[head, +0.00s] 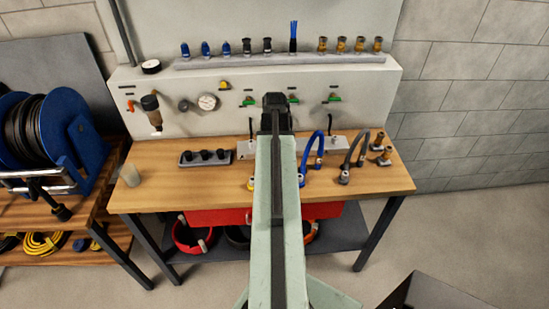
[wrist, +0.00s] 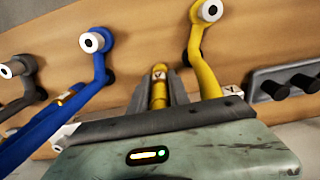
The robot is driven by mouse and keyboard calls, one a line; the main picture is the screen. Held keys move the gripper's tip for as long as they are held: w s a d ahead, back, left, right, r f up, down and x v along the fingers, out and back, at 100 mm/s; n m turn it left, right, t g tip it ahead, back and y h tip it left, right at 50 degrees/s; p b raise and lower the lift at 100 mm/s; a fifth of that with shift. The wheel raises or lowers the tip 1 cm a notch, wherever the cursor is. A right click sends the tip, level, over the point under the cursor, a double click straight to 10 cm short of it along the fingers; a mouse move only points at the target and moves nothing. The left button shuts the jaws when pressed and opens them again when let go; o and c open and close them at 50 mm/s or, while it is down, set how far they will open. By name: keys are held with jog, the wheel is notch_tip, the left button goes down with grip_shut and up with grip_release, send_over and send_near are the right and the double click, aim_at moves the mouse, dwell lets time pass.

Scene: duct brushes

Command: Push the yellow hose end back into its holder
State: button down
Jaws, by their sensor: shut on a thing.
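In the wrist view my gripper (wrist: 161,72) is shut on the yellow hose end (wrist: 159,94), which shows between the two dark fingers. The yellow hose (wrist: 198,48) rises beside the right finger to a white-ringed fitting (wrist: 210,11). A small tag marked Y (wrist: 232,90) shows at the right, behind the edge of my gripper. In the head view my arm hides the fingertips and most of the yellow hose; a bit of yellow (head: 251,184) shows left of the arm. A pale holder strip (head: 246,149) lies behind it on the bench. How deep the hose end sits is hidden.
The blue hose (head: 318,152) and the grey hose (head: 354,157) stand to the right of my arm. A panel with gauge and valves stands behind.

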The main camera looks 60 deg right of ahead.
jog(key=shift+f+b, duration=0.45)
jog(key=shift+f, duration=0.05)
jog(key=c, duration=1.1)
grip_release()
jog(key=shift+c, duration=0.2)
jog(key=shift+r, duration=0.1)
notch_tip(320, 180, up, 8)
jog(key=p, duration=0.8)
jog(key=shift+f, duration=0.2)
